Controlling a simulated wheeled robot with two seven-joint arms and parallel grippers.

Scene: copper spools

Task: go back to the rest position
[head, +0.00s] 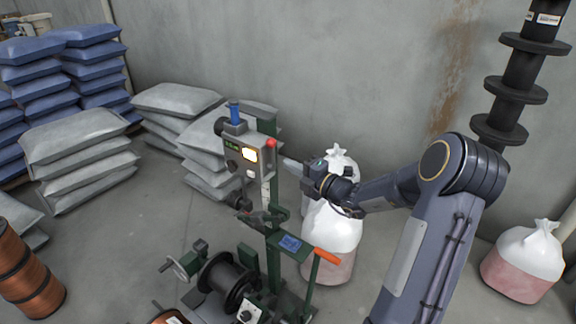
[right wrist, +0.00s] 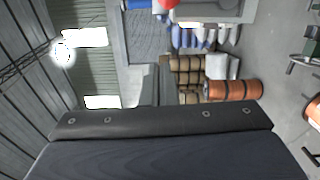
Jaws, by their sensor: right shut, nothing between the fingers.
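My right gripper (head: 284,161) is shut and empty. Its pale fingertips point left at the control box (head: 236,150) of the green winding machine, close to its right side, just below a red button (head: 271,143). I cannot tell whether they touch the box. In the right wrist view, the closed fingers (right wrist: 157,84) point away from the camera, and the red button (right wrist: 170,3) shows at the top edge. My left gripper is in neither view.
White sacks (head: 333,228) stand behind my right gripper. Another sack (head: 526,262) is at the right. Grey bags (head: 80,160), blue bags (head: 85,60) and copper spools (head: 30,275) are on the left.

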